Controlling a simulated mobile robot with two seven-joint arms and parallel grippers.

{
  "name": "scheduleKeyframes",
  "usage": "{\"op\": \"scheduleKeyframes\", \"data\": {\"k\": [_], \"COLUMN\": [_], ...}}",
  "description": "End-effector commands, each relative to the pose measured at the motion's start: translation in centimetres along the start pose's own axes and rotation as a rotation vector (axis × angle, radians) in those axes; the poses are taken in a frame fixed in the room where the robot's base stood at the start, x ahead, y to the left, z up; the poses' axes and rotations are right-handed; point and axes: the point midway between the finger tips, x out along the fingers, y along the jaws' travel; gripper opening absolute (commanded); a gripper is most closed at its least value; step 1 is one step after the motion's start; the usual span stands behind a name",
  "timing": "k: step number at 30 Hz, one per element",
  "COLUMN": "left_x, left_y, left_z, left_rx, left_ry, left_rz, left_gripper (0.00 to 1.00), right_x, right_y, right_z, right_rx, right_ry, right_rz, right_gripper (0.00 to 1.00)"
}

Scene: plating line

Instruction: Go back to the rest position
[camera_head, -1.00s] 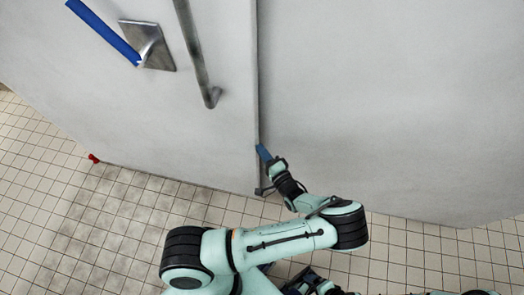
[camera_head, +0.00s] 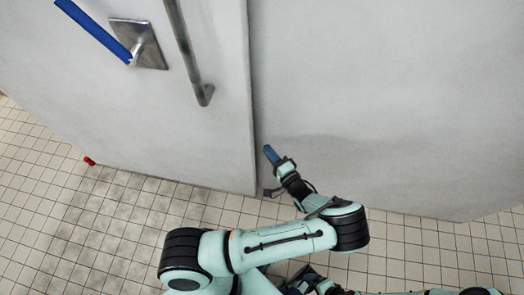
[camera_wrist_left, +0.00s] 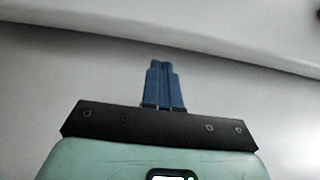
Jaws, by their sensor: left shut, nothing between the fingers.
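My left gripper (camera_head: 269,153) has blue fingers and stands in front of the grey wall panel, just right of the door's edge. In the left wrist view its two blue fingers (camera_wrist_left: 164,85) are pressed together, with nothing between them. My left arm is folded in front of my body, low in the head view. Parts of my right arm show at the bottom edge of the head view, but I cannot make out its gripper.
A large grey door (camera_head: 205,140) with a vertical bar handle (camera_head: 188,50) and a blue lever (camera_head: 95,30) on a metal plate (camera_head: 148,45) stands ahead. A small red object (camera_head: 89,161) is at its foot. Tiled floor (camera_head: 50,225) is open at the lower left.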

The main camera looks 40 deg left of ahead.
Motion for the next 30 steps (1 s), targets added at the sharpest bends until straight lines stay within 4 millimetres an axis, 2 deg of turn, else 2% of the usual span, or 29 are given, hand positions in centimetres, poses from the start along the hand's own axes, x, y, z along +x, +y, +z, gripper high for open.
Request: {"op": "scheduleKeyframes", "data": {"k": [1, 6, 13, 18, 25, 28, 30], "left_x": [-1.7, -5.6, -8.8, -9.6, -9.4, -8.5, -7.6], "left_y": [0.1, 0.1, 0.1, 0.0, 0.2, 1.5, 3.2], "left_z": [0.0, 0.0, 0.0, 0.1, 0.3, 2.1, 4.8], "left_rx": [0.002, 0.002, 0.002, 0.003, 0.012, 0.071, 0.149], "left_ry": [0.008, 0.009, 0.008, 0.005, -0.004, -0.067, -0.155], "left_rz": [0.005, 0.004, 0.003, 0.002, 0.011, 0.076, 0.178], "left_gripper": [0.0, 0.0, 0.0, 0.0, 0.0, 0.0, 0.0], "right_x": [0.0, 0.1, 0.2, 0.2, 0.1, -0.2, -0.7], "right_y": [0.0, 0.0, 0.0, 0.0, 0.0, -0.1, -0.3], "right_z": [0.0, 0.0, -0.1, -0.1, -0.1, -0.1, 0.0], "right_rx": [0.0, -0.001, -0.001, -0.001, -0.001, -0.001, -0.002], "right_ry": [0.0, 0.001, 0.003, 0.004, 0.004, 0.004, 0.003], "right_rz": [0.0, -0.001, -0.001, -0.001, -0.002, -0.002, -0.002], "right_gripper": [0.91, 0.91, 0.91, 0.91, 0.91, 0.91, 0.91]}}
